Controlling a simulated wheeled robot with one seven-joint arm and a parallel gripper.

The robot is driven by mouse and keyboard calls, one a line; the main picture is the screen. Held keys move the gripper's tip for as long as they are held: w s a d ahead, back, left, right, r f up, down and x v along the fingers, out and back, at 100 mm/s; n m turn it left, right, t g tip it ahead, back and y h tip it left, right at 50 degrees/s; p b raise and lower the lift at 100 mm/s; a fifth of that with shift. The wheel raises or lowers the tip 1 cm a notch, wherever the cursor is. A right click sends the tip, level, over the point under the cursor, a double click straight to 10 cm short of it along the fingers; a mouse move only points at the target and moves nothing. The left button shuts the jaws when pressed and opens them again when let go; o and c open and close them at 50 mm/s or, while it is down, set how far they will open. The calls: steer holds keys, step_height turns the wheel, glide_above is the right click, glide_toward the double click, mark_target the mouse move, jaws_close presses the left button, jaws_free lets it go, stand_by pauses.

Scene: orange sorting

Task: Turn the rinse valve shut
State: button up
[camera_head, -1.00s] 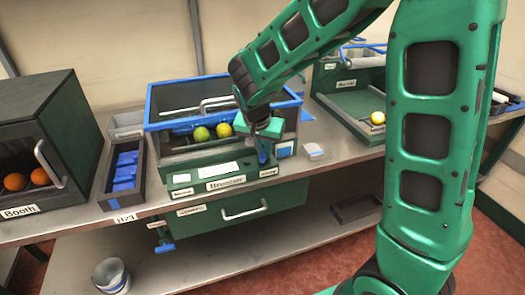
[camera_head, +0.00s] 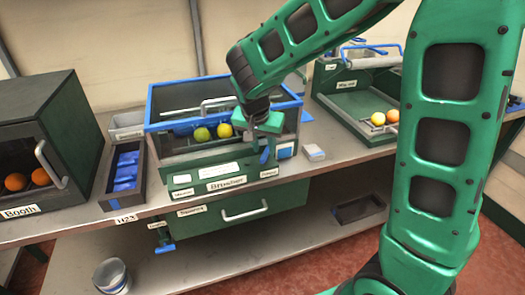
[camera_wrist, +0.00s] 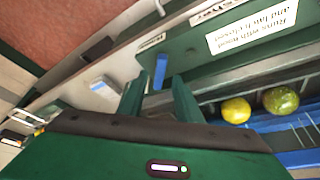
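A blue lever (camera_wrist: 160,70) stands out from the green front of the Brusher in the wrist view. I take it for the rinse valve handle, but cannot read its label. My gripper (camera_wrist: 159,96) is open, its two green fingers apart with the lever showing in the gap just beyond the tips. I cannot tell whether either finger touches it. In the head view my gripper (camera_head: 267,157) points down at the right front of the Brusher (camera_head: 215,176) and mostly hides the lever.
A yellow fruit (camera_wrist: 236,110) and a greenish fruit (camera_wrist: 281,101) lie inside the Brusher. A second blue handle (camera_head: 165,247) hangs below the table's front edge. A small pale block (camera_head: 314,152) lies to the right. The Booth (camera_head: 45,140) stands left, holding oranges.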

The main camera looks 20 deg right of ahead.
steer(key=v, duration=0.8)
